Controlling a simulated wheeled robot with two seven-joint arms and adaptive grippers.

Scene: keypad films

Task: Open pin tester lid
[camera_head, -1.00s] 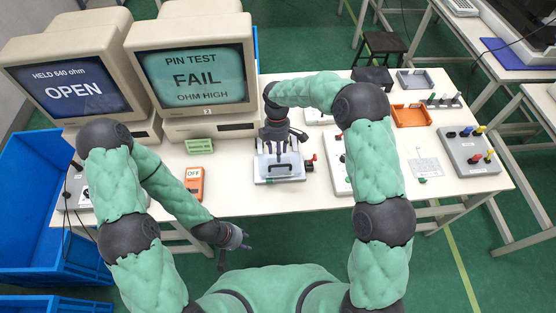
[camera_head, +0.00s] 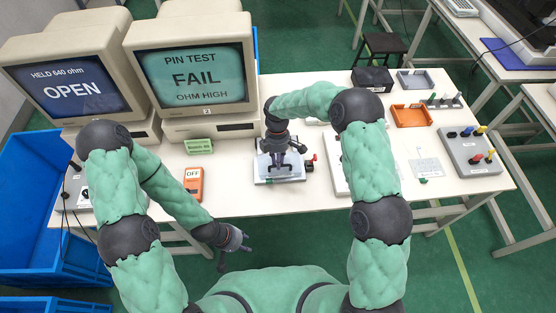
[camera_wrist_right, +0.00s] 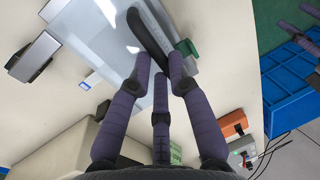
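The pin tester (camera_head: 262,180) is a pale grey box at the table's front middle. Its lid (camera_wrist_right: 105,45) looks translucent grey-blue and lies shut, with a dark bar handle (camera_wrist_right: 148,35) on it. My right gripper (camera_head: 279,165) is over the tester from above. In the right wrist view its fingers (camera_wrist_right: 160,62) are spread, with the handle's near end between their tips. Whether they touch it I cannot tell. The gripper hides much of the lid in the head view. My left gripper (camera_head: 236,247) hangs in front of the table edge, away from the tester, with nothing visible in it.
Two monitors (camera_head: 190,65) stand behind, one reading "PIN TEST FAIL". An orange meter (camera_head: 194,184) reading "OFF" and a green block (camera_head: 198,146) lie left of the tester. A white panel (camera_head: 335,165) stands close on its right. An orange tray (camera_head: 411,116) is farther right.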

